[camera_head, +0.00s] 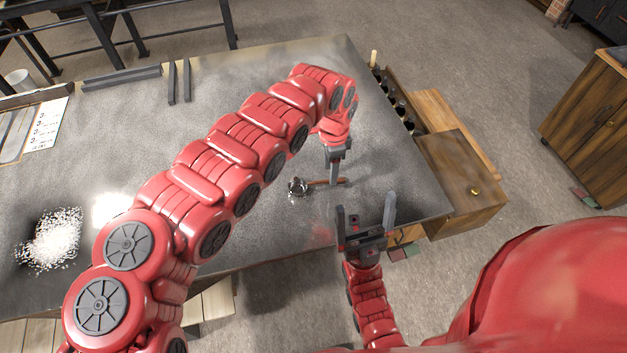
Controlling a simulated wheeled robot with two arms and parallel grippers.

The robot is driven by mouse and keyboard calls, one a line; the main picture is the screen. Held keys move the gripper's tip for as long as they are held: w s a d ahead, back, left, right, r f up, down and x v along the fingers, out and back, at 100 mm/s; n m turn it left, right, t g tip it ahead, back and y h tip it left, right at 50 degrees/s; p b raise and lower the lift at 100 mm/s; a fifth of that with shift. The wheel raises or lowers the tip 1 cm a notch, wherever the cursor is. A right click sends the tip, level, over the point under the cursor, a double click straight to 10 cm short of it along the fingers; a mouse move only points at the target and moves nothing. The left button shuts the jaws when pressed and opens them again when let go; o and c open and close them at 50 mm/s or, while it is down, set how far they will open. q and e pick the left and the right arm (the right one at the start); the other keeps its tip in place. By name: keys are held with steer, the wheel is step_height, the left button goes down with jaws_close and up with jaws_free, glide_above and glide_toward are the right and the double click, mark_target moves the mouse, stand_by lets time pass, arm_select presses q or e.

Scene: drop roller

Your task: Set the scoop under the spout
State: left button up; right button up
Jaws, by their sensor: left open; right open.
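A small scoop with a shiny metal bowl (298,187) and a brown wooden handle (321,182) lies on the grey metal tabletop (280,225). The bowl is at the left and the handle points right. My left gripper (334,182) points down at the handle, its fingers overlapping the handle in the picture. It is open; I cannot tell if the handle is between the fingers. My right gripper (366,203) is open and empty, near the table's front edge, below and right of the scoop. I cannot make out a spout; my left arm covers much of the table.
White granules (52,240) are spread at the table's left. A printed sheet (45,125) and dark metal bars (121,78) lie toward the back left. A rack of bottles (398,105) and a wooden cabinet (462,165) adjoin the right edge. Tabletop around the scoop is clear.

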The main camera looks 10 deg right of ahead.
arm_select(q)
steer(key=f, duration=0.1)
steer(key=f+p, duration=0.1)
steer(key=f, duration=0.1)
steer(key=shift+d, duration=0.3)
steer(key=shift+f, duration=0.35)
steer(key=shift+a, duration=0.1)
jaws_close()
stand_by(0.8)
